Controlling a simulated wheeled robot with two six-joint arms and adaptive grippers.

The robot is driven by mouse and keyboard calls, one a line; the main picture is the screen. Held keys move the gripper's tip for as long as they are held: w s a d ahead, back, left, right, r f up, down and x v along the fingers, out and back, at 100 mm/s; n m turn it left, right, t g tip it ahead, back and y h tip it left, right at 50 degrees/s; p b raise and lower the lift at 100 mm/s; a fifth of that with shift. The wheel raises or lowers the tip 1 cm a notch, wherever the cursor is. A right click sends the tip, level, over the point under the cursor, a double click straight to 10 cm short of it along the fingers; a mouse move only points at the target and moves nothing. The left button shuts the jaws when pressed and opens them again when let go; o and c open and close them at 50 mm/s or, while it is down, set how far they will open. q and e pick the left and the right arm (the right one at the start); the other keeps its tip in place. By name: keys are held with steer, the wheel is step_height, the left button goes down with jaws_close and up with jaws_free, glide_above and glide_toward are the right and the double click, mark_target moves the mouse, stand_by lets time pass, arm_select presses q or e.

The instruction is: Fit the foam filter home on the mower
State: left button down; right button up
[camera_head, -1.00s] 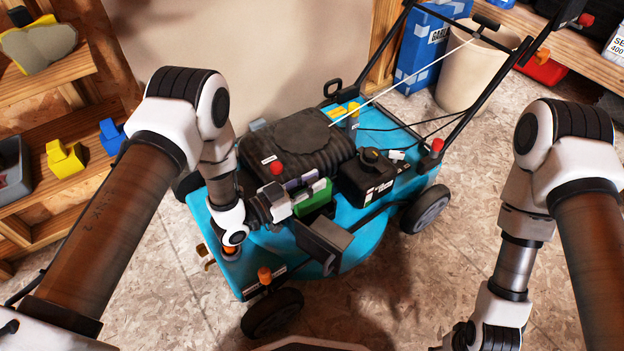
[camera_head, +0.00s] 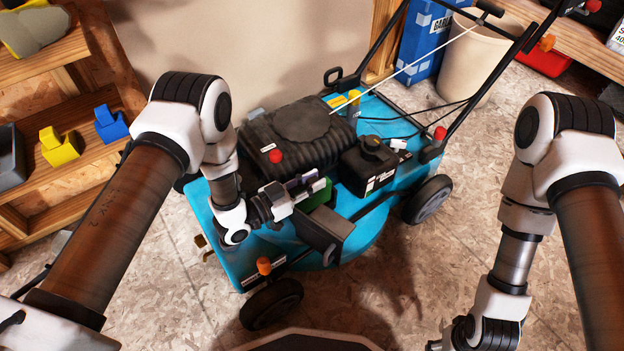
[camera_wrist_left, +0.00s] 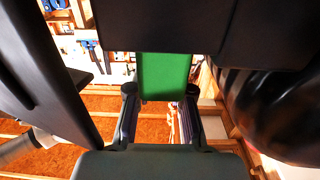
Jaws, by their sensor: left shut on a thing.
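The teal mower (camera_head: 232,252) stands on the floor in the middle of the head view. My left gripper (camera_head: 306,187) is over its near side, beside the black ribbed engine cover (camera_head: 303,131). It is shut on the green foam filter (camera_head: 321,197), which also shows between the two fingers in the left wrist view (camera_wrist_left: 165,77). A dark grey box-like part (camera_head: 325,232) of the mower lies just below and in front of the filter. I cannot tell whether the filter touches the mower. My right gripper (camera_head: 463,335) is at the bottom edge, partly cut off, away from the mower.
A black tank (camera_head: 368,163) with a cap sits right of the filter. The mower's handle bars and a thin cord rise to the upper right. A wooden shelf (camera_head: 75,180) with yellow and blue blocks is at left. The floor at lower right is clear.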

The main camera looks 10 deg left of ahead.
arm_select(q)
steer(key=c, duration=1)
jaws_free()
steer(key=shift+o, duration=0.2)
steer(key=shift+r, duration=0.1)
step_height(320, 180, up, 10)
steer(key=shift+f, duration=0.1)
